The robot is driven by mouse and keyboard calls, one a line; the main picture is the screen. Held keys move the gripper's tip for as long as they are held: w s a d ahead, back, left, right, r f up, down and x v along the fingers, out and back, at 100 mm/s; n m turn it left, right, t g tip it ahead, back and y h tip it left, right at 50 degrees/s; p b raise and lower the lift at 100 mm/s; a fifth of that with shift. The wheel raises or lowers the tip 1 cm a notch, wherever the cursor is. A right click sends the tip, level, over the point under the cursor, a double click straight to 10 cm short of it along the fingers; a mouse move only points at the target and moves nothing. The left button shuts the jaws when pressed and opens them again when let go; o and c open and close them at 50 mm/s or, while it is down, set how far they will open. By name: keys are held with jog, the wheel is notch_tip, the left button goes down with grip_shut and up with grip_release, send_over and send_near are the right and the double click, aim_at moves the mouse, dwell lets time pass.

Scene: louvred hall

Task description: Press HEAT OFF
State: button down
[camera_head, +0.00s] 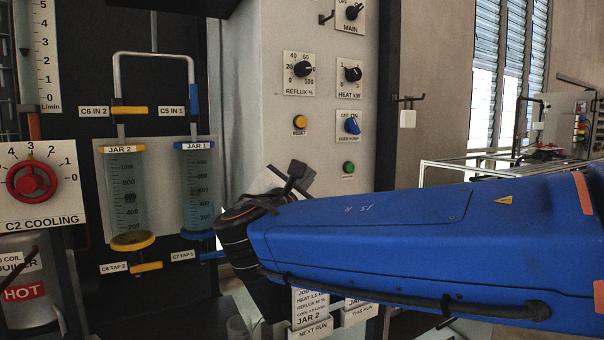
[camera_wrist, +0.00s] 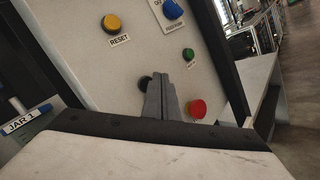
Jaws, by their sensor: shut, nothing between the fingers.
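No HEAT OFF label is readable in either view. In the wrist view, a red button (camera_wrist: 197,109) is on the light panel to the right of my gripper (camera_wrist: 162,78), its label largely hidden or unreadable. A black round button or knob (camera_wrist: 145,82) shows just left of the fingertips, partly hidden by them. My gripper is shut and empty and points at the panel between these two. I cannot tell whether the fingertips touch the panel. In the head view my arm hides the lower panel, with the red and black controls.
A yellow RESET button (camera_head: 300,122), a blue feed pump knob (camera_head: 352,125) and a green button (camera_head: 348,168) are above. Reflux (camera_head: 304,69) and heat kW (camera_head: 353,74) dials are higher. Jar 1 (camera_head: 198,190) and Jar 2 (camera_head: 127,190) stand left of the panel.

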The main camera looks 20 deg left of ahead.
dwell(0.3)
jog(key=s+d, duration=0.3)
jog(key=d, duration=0.1)
jog(key=shift+s, duration=0.15)
dwell(0.3)
dwell(0.6)
